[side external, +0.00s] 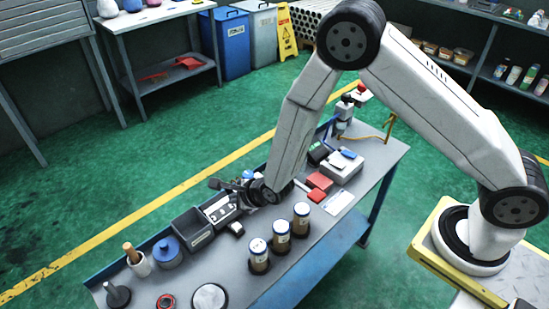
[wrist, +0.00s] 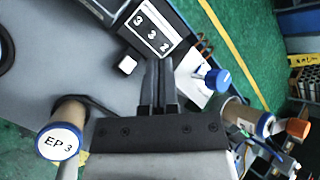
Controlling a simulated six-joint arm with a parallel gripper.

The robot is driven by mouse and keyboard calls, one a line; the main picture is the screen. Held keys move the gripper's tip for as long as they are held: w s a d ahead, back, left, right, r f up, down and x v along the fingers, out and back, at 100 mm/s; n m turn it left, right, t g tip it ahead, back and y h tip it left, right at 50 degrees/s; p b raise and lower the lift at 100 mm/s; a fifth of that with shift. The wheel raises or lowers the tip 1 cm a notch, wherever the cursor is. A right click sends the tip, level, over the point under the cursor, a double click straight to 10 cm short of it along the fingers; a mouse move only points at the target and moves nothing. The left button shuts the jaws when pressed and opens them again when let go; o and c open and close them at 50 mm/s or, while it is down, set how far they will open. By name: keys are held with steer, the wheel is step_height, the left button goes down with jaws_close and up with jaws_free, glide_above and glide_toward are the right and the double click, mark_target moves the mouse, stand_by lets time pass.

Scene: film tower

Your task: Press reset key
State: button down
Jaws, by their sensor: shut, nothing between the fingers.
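In the side view my gripper (side external: 232,188) is near the counter, partly hidden by my arm.
A canister labelled EP 3 (wrist: 60,142) stands left of my gripper, and another canister (wrist: 240,118) is on the right, near a blue knob (wrist: 218,80).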

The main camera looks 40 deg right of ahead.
mark_target(239, 227)
steer(key=shift+f, duration=0.15)
steer(key=shift+f, duration=4.25)
steer(key=shift+f, duration=0.9)
steer(key=shift+r, duration=0.9)
steer(key=shift+r, duration=0.1)
steer(key=shift+r, duration=2.4)
